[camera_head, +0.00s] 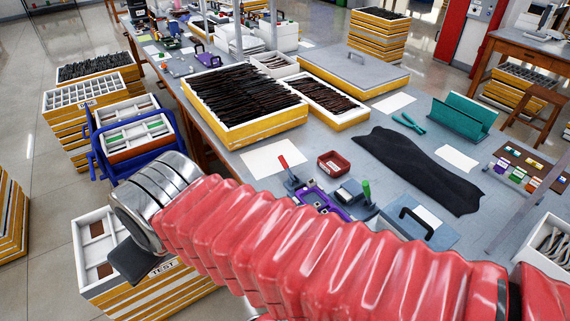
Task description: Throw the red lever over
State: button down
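The red lever (284,162) is a short upright handle, tilted a little to the left, on a small dark fixture on the grey bench (230,163). A purple fixture (318,198) sits just right of it, partly hidden by my arm. My red-sleeved arm crosses the foreground and ends in a silver wrist at the left. My gripper (130,262) shows only as a dark piece below the wrist, beyond the bench's left edge and well left of the lever. Its opening is not visible.
A green-handled fixture (366,189) and a small red tray (331,163) stand near the lever. A yellow-sided tray of dark frames (262,130) lies behind. A blue cart (160,157) and a stacked white-topped crate (90,225) stand left of the bench.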

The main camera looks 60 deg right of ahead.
aim_at(280, 158)
jog(key=u, duration=0.05)
jog(key=i, duration=1)
jog(key=z, duration=0.05)
